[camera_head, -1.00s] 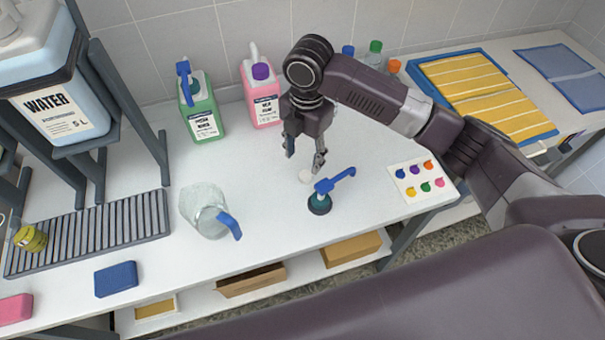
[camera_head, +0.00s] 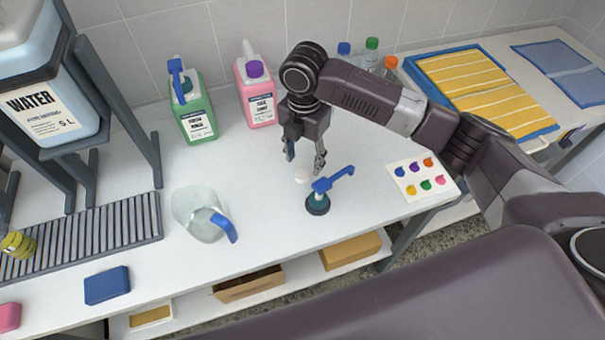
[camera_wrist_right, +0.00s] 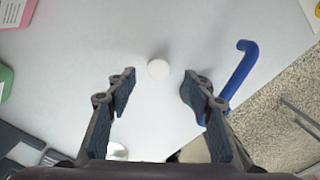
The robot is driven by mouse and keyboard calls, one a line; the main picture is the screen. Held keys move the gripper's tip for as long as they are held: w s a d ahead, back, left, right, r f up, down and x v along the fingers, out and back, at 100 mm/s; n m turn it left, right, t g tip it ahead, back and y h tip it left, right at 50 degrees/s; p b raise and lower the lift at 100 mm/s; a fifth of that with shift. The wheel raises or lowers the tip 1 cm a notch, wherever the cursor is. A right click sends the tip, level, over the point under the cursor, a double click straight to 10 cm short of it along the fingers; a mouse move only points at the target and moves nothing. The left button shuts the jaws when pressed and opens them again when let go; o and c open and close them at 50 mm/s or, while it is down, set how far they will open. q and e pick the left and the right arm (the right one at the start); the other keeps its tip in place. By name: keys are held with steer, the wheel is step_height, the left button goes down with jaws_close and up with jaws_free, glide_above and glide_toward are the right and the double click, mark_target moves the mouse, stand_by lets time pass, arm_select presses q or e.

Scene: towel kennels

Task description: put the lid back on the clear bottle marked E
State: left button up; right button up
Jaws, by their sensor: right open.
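A small round white lid (camera_head: 302,177) lies on the white table. It also shows in the right wrist view (camera_wrist_right: 158,69), ahead of and between the fingertips. My right gripper (camera_head: 305,163) is open and empty, pointing down just above the lid; its two fingers (camera_wrist_right: 155,88) stand apart with the lid between them in the picture. I cannot make out a clear bottle marked E; bottles at the back wall behind my right arm are partly hidden, and no letter is legible. My left gripper is not in view.
A blue pump head with a dark teal base (camera_head: 317,204) stands close to the lid. A clear jug (camera_head: 200,215) is left of it. Green (camera_head: 193,112) and pink (camera_head: 257,98) bottles stand behind. A colour-dot card (camera_head: 418,180) lies right. Table between jug and gripper is clear.

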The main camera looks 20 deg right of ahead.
mark_target(303, 174)
step_height(303, 174, down, 5)
steer(key=shift+a+f+p, duration=0.1)
steer(key=shift+a+p, duration=0.05)
steer(key=shift+p, duration=0.35)
steer(key=c, duration=0.8)
